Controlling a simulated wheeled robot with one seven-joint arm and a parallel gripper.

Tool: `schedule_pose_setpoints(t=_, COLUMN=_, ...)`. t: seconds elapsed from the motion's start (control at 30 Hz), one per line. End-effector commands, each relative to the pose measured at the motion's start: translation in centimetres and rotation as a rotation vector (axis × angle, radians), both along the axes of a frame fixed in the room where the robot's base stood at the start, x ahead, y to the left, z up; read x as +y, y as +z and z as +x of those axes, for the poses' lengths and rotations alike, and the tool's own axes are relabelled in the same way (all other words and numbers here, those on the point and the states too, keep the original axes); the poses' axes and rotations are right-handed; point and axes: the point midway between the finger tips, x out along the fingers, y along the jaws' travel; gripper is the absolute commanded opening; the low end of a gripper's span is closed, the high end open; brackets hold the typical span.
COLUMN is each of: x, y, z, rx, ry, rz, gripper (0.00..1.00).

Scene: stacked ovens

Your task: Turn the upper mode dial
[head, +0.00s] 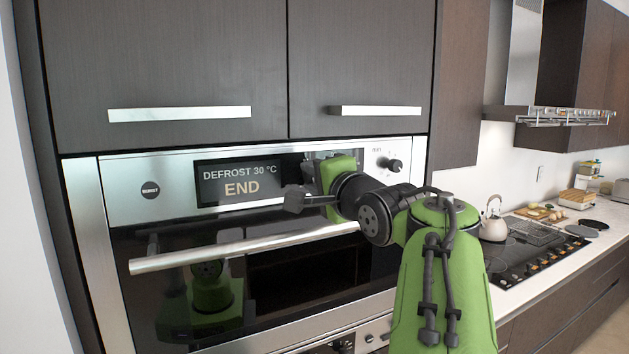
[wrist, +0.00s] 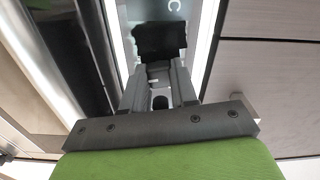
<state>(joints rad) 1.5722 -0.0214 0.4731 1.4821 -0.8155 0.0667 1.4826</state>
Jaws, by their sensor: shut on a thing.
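The upper oven's control panel (head: 130,185) has a display (head: 238,183) reading "DEFROST 30 °C" and "END". In the wrist view the two grey fingers run up to a dark block against the bright panel strip. I cannot make out the dial's outline or pointer angle. A second black dial (head: 390,164), under the letters "min", sits further right and apart from my gripper.
The oven's long door handle (head: 230,252) runs below my gripper. Cabinet doors with bar handles (head: 180,114) are right above the panel. A lower oven's panel shows at the bottom. To the right are a hob (head: 520,255), a kettle (head: 494,220) and a counter.

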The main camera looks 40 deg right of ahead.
Motion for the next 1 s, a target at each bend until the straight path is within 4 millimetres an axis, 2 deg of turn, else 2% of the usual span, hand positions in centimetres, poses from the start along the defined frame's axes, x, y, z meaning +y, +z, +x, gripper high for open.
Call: schedule_pose_setpoints(t=1.0, x=0.07, y=-0.28, z=0.08, rx=0.271, ry=0.005, rz=-0.914, gripper=0.00)
